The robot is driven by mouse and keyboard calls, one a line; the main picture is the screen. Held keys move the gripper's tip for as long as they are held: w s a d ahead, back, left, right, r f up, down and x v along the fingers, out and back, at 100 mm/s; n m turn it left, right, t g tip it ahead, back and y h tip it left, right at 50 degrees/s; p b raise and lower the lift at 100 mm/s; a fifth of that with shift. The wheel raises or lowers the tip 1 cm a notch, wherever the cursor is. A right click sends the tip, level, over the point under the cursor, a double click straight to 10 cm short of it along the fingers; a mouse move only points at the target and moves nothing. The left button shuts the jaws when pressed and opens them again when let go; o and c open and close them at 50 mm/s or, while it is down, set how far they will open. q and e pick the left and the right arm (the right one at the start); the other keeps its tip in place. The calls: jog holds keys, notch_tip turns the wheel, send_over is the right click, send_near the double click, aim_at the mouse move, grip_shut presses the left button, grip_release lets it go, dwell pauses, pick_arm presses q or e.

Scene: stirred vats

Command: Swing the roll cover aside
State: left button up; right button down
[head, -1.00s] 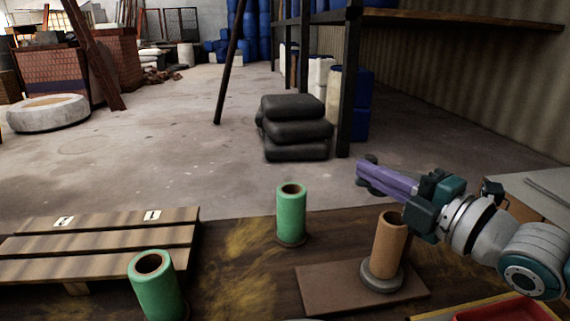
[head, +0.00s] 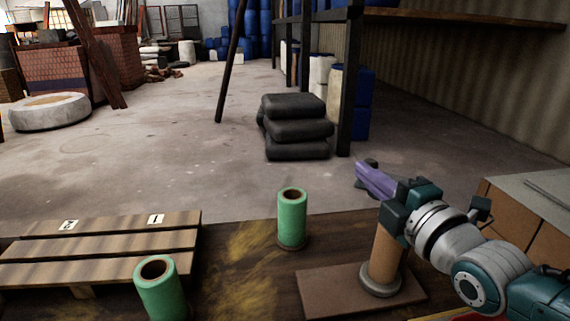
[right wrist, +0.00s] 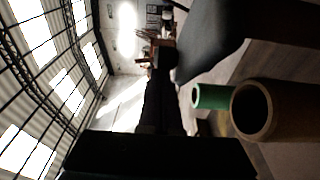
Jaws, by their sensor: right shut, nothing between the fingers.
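My right gripper (head: 366,176) has purple fingers pointing away and to the left. It is shut and empty. Its dark palm hides the top of a brown tube (head: 384,258), which stands upright in a grey ring on a brown plate (head: 330,290). I cannot tell whether the gripper touches the tube. In the right wrist view, the brown tube's open end (right wrist: 252,110) shows at the right, with a green tube (right wrist: 213,96) beyond it. I cannot make out any piece as the roll cover. My left gripper is not in view.
Two green tubes stand on the stained wooden table, one at the middle (head: 292,218) and one at the front left (head: 160,290). A slatted wooden rack (head: 110,245) with small labels lies at the left. Dark stacked sacks (head: 298,128) sit on the floor beyond.

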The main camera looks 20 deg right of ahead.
jog(key=m+h, duration=0.1)
jog(key=w+h, duration=0.1)
jog(key=shift+w+d+m+h, duration=0.1)
jog(key=shift+d+m+h, duration=0.2)
jog(key=shift+m+h, duration=0.1)
jog(key=shift+w+d, duration=0.35)
jog(key=shift+d, duration=0.05)
